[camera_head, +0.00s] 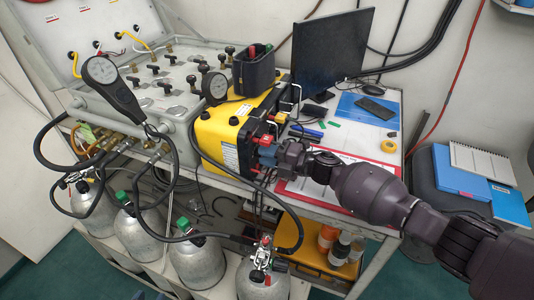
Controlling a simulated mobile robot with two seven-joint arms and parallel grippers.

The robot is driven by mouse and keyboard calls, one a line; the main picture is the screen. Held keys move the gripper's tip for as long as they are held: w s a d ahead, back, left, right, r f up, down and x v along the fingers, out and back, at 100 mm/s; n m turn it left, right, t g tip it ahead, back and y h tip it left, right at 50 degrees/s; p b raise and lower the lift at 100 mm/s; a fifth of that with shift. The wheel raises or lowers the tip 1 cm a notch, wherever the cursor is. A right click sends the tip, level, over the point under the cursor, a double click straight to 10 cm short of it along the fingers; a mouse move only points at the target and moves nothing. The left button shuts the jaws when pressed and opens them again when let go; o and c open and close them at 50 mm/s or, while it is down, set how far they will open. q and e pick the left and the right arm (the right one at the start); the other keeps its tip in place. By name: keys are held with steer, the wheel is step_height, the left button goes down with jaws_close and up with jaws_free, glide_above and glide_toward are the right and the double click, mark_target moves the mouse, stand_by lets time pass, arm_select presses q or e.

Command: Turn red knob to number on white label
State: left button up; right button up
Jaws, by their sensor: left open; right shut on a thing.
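A yellow unit (222,128) with a black front panel stands on the grey table. My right gripper (266,152), its arm coming in from the right, is at this front panel. It is shut on what appears to be the red knob (265,140), of which only a small red patch shows. The fingers hide most of the knob and its pointing direction. A white label (231,156) is on the yellow unit's side; its print is too small to read. My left gripper is not in view.
A grey valve panel (178,78) with gauges stands at the left. Several gas cylinders (197,262) with hoses are below. A black monitor (330,55), blue folder (366,107), phone (374,108) and tape roll (389,146) are behind my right arm. A black hose loops beside the yellow unit.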

steer(key=shift+m+p, duration=0.35)
steer(key=shift+m, duration=1.45)
steer(key=o, duration=0.9)
steer(key=shift+o, duration=0.2)
steer(key=v, duration=1.1)
steer(key=shift+w, duration=0.1)
